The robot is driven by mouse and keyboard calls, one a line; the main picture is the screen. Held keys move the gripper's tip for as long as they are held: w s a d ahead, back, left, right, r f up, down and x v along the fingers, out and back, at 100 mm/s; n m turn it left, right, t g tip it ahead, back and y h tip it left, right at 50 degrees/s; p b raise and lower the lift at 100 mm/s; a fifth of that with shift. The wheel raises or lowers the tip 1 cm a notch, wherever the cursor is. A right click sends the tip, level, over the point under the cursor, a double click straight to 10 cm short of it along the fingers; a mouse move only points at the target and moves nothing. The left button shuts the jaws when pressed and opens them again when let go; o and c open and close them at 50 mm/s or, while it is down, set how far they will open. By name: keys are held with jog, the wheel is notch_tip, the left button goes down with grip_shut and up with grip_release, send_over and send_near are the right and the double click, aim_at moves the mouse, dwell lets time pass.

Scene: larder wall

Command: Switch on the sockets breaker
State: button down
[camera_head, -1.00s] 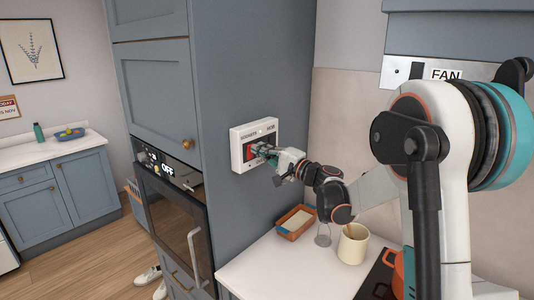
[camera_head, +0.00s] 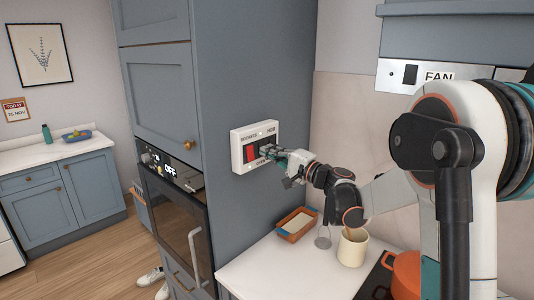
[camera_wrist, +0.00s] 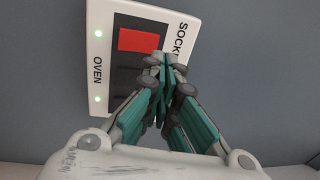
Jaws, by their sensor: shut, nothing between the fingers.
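The breaker panel (camera_head: 237,152) is a white box on the side of the tall blue-grey cabinet. It carries the labels SOCKETS, HOB and OVEN. In the wrist view the panel (camera_wrist: 98,65) appears turned, with two lit green lights on the OVEN side and the SOCKETS label along the right. A red switch face (camera_wrist: 138,40) shows on its dark middle; it also shows in the head view (camera_head: 251,152). My gripper (camera_head: 266,153) is shut and empty in front of the dark area, right of the red face. Its fingers hide part of the panel; I cannot tell whether they touch it.
Below on the white worktop are an orange dish (camera_head: 297,226), a glass (camera_head: 323,238) and a cream pot (camera_head: 352,248). An orange pan (camera_head: 403,272) sits on the hob. The oven (camera_head: 172,215) is in the cabinet at left. A FAN switch plate (camera_head: 400,76) is at upper right.

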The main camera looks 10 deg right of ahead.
jog(key=r+v, duration=0.2)
jog(key=v, duration=0.6)
jog(key=shift+s+d, duration=0.3)
jog(key=shift+s, duration=0.1)
jog(key=shift+s, duration=0.1)
